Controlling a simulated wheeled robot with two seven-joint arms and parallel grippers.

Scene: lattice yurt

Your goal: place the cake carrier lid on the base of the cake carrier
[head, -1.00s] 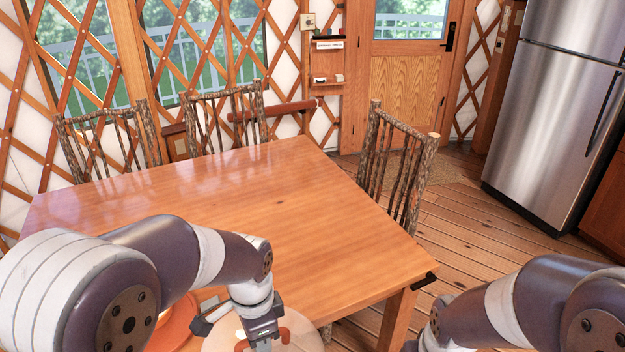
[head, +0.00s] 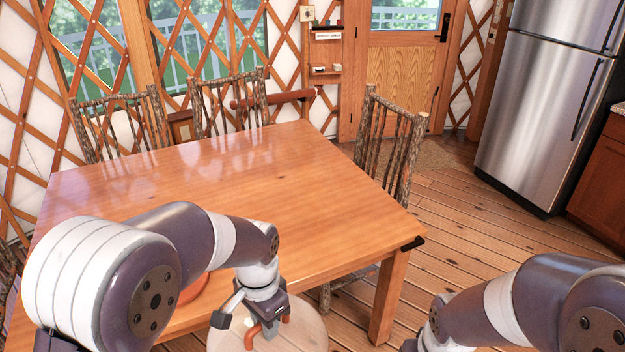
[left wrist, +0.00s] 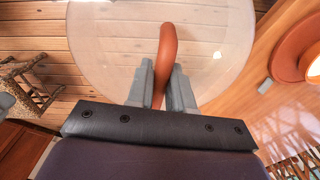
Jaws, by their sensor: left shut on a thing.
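My left gripper (head: 265,328) is shut on the orange-brown handle (left wrist: 167,50) of the cake carrier lid (left wrist: 110,45), a clear round cover. In the head view the lid (head: 308,328) hangs at the bottom edge, partly cut off, near the table's front edge. In the left wrist view floorboards show through most of it. The orange cake carrier base (left wrist: 291,42) lies on the table at the right of that view, apart from the lid, with a pale bright thing on it. In the head view my left arm hides most of the base (head: 194,289). My right gripper is out of view.
The wooden table (head: 230,190) is largely bare beyond my left arm. A black fitting (head: 413,243) sits at its right corner. Rustic chairs stand at the far side (head: 228,105) and right side (head: 390,145). Open floor (head: 470,225) lies between table and fridge (head: 545,100).

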